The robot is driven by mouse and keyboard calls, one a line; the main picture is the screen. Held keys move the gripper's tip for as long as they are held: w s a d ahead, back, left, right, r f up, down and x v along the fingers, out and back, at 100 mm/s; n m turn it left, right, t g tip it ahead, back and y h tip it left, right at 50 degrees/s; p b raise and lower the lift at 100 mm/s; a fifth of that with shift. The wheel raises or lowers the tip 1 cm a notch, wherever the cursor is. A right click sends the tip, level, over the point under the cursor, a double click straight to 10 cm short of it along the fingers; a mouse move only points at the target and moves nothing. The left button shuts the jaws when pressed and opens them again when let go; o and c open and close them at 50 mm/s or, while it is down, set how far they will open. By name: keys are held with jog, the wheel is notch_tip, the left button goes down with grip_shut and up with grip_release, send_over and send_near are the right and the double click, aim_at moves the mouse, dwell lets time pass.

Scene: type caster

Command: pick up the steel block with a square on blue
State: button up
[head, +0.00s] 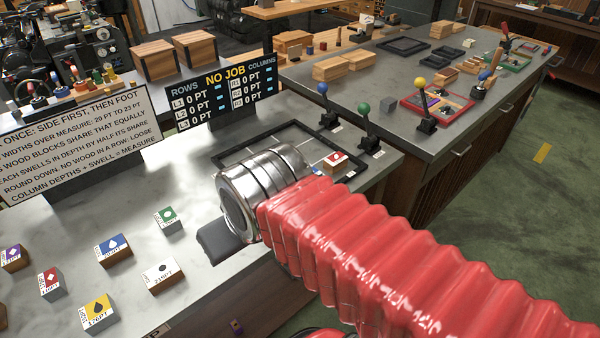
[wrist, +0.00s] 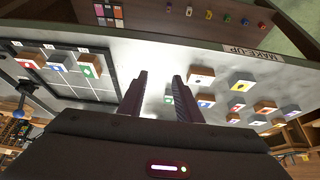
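My gripper (wrist: 160,78) is open in the wrist view, its two dark fingers apart with nothing between them. Another blue-topped block (head: 113,248) with a white rounded, pointed mark sits on the counter at left in the head view. I cannot make out a square on either, nor tell for certain which is steel.
The dark-framed tray (head: 232,158) also holds a red-topped block (head: 335,161). Green (head: 168,215), white (head: 162,273), yellow (head: 98,308), red (head: 50,281) and purple (head: 13,255) blocks stand apart on the counter. A sign (head: 222,92) and ball-topped levers (head: 365,125) stand behind.

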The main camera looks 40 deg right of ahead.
jog(key=shift+w, duration=0.2)
jog(key=shift+o, duration=0.2)
jog(key=shift+d, duration=0.1)
